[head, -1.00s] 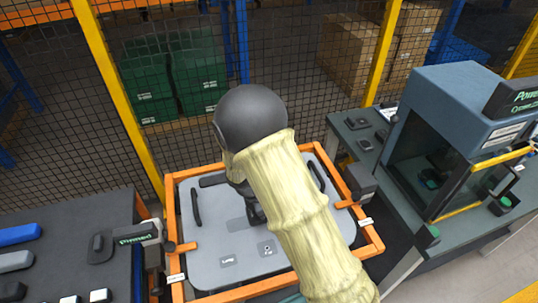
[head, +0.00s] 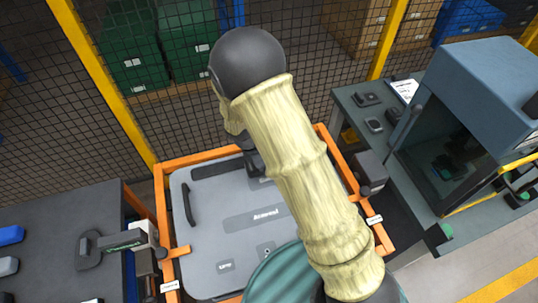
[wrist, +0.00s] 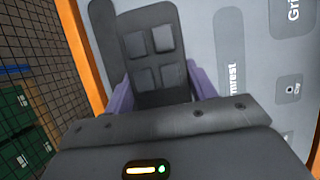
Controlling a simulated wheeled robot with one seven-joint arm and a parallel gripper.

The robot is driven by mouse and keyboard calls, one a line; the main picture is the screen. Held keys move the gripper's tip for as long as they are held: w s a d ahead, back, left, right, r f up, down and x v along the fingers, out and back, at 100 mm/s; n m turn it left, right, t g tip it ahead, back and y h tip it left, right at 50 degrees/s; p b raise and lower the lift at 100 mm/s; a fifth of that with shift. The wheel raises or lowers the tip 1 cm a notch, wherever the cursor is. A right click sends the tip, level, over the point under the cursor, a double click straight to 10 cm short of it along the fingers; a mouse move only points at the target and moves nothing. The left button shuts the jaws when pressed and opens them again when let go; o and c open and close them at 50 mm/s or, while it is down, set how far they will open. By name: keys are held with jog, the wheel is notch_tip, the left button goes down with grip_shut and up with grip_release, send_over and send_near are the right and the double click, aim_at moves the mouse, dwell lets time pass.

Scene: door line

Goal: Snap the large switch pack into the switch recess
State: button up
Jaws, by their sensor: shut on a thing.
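The large switch pack (wrist: 155,45) is a dark grey plate with several square buttons. In the wrist view it stands out beyond my gripper (wrist: 160,90), whose purple fingers are shut on its two sides. The pack is over or in front of the grey door panel (wrist: 255,75); whether it touches the panel cannot be told. In the head view my arm hides most of the gripper (head: 254,162) near the panel's far edge. A dark elongated shape (head: 217,171) lies left of it at that edge; whether this is the switch recess or the pack is unclear.
An orange frame (head: 160,205) surrounds the panel, with a dark handle (head: 187,204) at its left. A dark table (head: 60,225) stands left; a blue-grey machine (head: 480,85) stands on a bench at right. Mesh fencing (head: 300,90) closes off the back.

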jog(key=shift+s, duration=0.15)
jog(key=shift+f+b, duration=2.4)
jog(key=shift+f, duration=0.5)
jog(key=shift+f, duration=0.55)
jog(key=o, duration=1.2)
jog(key=shift+c, duration=0.2)
jog(key=shift+r, duration=0.1)
jog(key=b+v, duration=0.2)
jog(key=v, duration=1.5)
jog(key=shift+a+b, duration=0.15)
jog(key=shift+b, duration=0.15)
